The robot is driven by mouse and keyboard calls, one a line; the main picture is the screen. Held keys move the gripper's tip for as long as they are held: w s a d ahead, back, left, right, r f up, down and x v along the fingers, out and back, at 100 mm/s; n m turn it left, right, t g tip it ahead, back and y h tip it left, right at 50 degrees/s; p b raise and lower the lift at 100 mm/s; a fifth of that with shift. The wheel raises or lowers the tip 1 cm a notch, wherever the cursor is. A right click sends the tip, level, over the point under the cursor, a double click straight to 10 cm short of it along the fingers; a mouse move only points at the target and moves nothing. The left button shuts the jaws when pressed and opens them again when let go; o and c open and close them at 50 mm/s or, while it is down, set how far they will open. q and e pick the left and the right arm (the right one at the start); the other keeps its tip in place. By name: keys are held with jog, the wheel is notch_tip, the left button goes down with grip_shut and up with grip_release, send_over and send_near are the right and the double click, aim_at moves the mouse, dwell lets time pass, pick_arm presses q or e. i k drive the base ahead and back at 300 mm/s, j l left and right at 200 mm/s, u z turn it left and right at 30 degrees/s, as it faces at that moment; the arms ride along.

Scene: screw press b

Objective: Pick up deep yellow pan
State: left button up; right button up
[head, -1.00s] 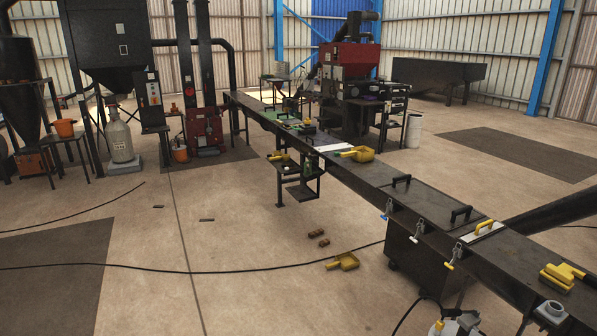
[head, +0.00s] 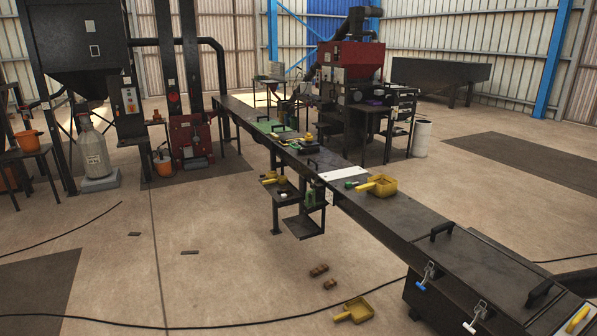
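A yellow pan with high walls and a handle pointing left (head: 383,187) sits on the long dark bench, right of a white sheet. It looks like the deep one. A second yellow pan (head: 355,311) lies on the concrete floor at the lower middle, its handle also to the left. A smaller yellow item (head: 269,178) rests on a low shelf beside the bench; its shape is hard to tell. Neither of my grippers shows in the head view, and nothing touches the pans.
The long bench (head: 411,222) runs diagonally from back left to lower right, with black handles and latches on its near covers. Two small brown pieces (head: 319,270) lie on the floor. A black cable (head: 220,325) crosses the floor.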

aim_at(374, 188)
jog(key=i, duration=2.55)
jog(key=i+l, duration=0.4)
jog(key=l+z, duration=0.05)
jog(key=l, duration=0.05)
